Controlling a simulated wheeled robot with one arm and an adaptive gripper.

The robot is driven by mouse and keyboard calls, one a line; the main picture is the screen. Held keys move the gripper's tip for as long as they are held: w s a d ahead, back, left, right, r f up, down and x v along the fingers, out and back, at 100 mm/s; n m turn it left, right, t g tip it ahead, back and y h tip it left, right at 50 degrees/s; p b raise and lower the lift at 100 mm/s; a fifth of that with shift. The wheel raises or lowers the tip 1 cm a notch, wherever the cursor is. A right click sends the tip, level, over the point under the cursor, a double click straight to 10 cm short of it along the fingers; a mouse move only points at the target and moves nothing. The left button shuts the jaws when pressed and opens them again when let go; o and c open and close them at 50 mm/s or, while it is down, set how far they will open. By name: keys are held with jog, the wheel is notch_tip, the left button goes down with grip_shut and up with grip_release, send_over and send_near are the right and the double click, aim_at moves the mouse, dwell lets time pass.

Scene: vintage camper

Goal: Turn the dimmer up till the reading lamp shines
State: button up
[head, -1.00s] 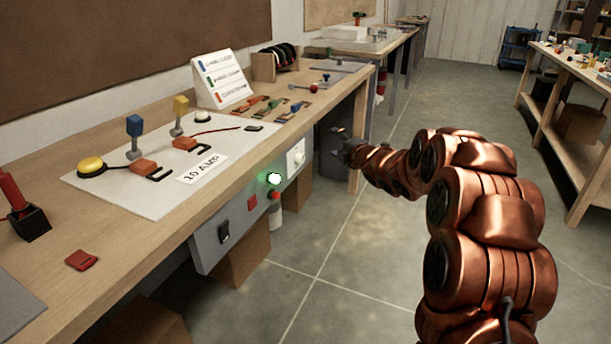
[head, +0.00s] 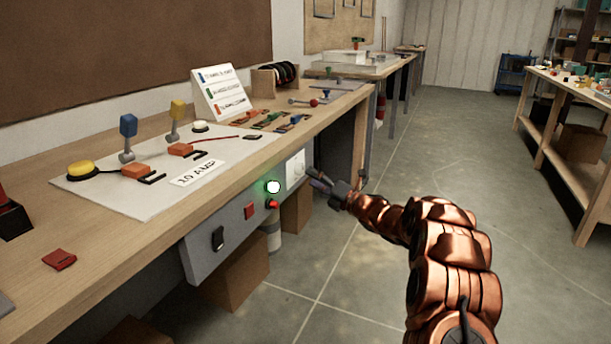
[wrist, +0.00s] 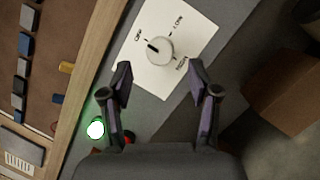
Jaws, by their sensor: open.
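The dimmer is a round pale knob (wrist: 160,48) on a white plate (wrist: 190,22), marked OFF at one side with other labels around it. The knob's dark pointer line faces the OFF mark. In the head view the white plate (head: 296,168) is on the front of the grey panel under the bench edge. My gripper (head: 314,179) is open and empty just right of the plate. In the wrist view its fingers (wrist: 160,78) are spread, short of the knob and apart from it. I cannot make out a reading lamp in either view.
The grey panel (head: 205,262) also carries a glowing green light (head: 273,187), a red button (head: 272,204), a red square and a black switch (head: 218,239). The wooden bench (head: 130,228) overhangs it. Cardboard boxes (head: 236,275) stand below.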

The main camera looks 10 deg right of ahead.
aim_at(303, 171)
jog(key=shift+x, duration=2)
jog(key=c, duration=1.2)
